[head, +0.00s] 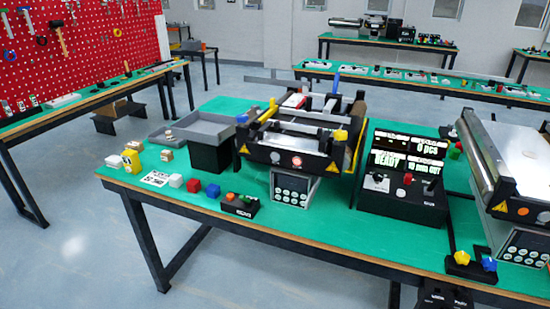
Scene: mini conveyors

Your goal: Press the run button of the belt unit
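The belt unit (268,151), a black-framed mini conveyor with yellow corner parts, stands in the middle of the green table. Its front carries a grey panel with several round buttons (292,188). A small black box (240,207) with green and orange-red buttons stands at the table's front edge, left of that panel. A black display console (400,205) right of the unit shows "READY" and has a red knob or button. The labels are too small to tell which button is the run button. Neither of my grippers is in view.
A second conveyor (492,165) stands at the right, with a small box bearing yellow and blue knobs (466,265) before it. Small red, white and blue blocks (193,185) and a grey tray (205,128) lie at the left. The table front between the boxes is clear.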

